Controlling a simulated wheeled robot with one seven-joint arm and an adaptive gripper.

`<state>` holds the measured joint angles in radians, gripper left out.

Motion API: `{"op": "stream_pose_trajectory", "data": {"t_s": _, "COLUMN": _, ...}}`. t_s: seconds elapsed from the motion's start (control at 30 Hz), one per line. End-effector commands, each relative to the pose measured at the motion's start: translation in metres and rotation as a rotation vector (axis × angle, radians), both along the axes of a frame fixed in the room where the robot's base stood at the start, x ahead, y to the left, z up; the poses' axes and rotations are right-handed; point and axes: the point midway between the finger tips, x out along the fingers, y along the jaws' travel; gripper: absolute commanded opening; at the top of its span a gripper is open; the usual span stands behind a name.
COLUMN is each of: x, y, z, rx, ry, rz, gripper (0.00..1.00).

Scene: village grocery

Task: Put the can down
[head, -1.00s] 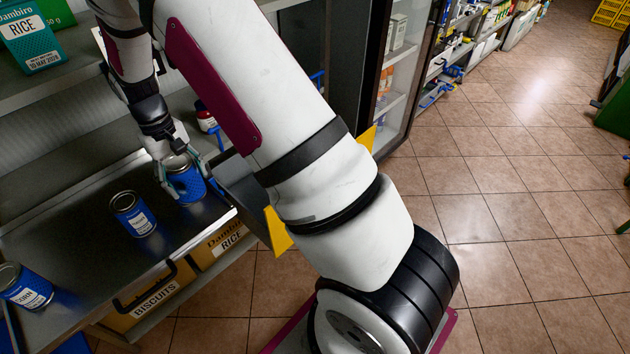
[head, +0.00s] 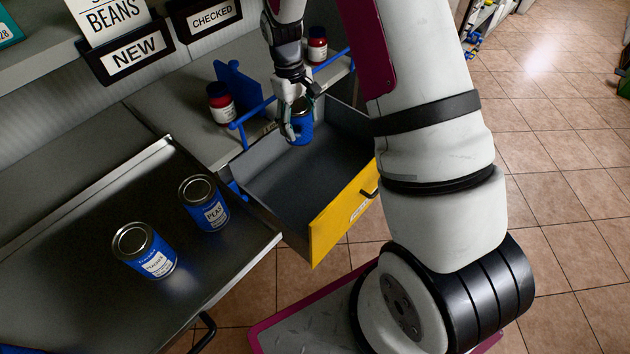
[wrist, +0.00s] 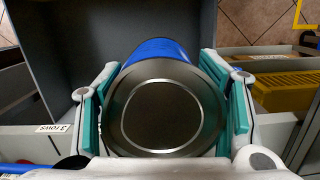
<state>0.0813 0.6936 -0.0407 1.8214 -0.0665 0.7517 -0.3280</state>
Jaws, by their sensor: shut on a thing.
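My gripper (head: 303,112) is shut on a blue can (head: 300,132) at the back of an open drawer. In the wrist view the fingers of my gripper (wrist: 165,108) clasp the can's silver end (wrist: 160,115) from both sides, and the can's blue side shows beyond it. The can is upright or nearly so. It is within the drawer's outline in the head view; I cannot tell whether it touches the drawer floor. The drawer (head: 345,213) has grey walls and a yellow front, and looks otherwise empty where I can see.
Two blue cans, one labelled PEAS (head: 205,205) and another (head: 145,252), stand on the metal tray (head: 75,285) at left. Red-and-white jars (head: 221,103) (head: 317,45) stand on the counter near blue rails (head: 245,120). Signs hang above.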

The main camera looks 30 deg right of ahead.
Motion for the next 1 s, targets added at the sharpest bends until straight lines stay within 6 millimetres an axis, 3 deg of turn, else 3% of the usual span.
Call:
{"op": "stream_pose_trajectory", "data": {"t_s": 0.03, "x": 0.009, "y": -0.009, "z": -0.021, "rx": 0.0, "ry": -0.001, "rz": 0.031, "gripper": 0.15}}
{"op": "stream_pose_trajectory", "data": {"t_s": 0.37, "x": 0.021, "y": -0.065, "z": -0.105, "rx": -0.008, "ry": 0.002, "rz": 0.288, "gripper": 0.15}}
{"op": "stream_pose_trajectory", "data": {"t_s": 0.8, "x": 0.016, "y": -0.125, "z": -0.216, "rx": -0.002, "ry": 0.014, "rz": 0.638, "gripper": 0.15}}
{"op": "stream_pose_trajectory", "data": {"t_s": 1.0, "x": 0.009, "y": -0.144, "z": -0.255, "rx": 0.004, "ry": 0.017, "rz": 0.776, "gripper": 0.15}}
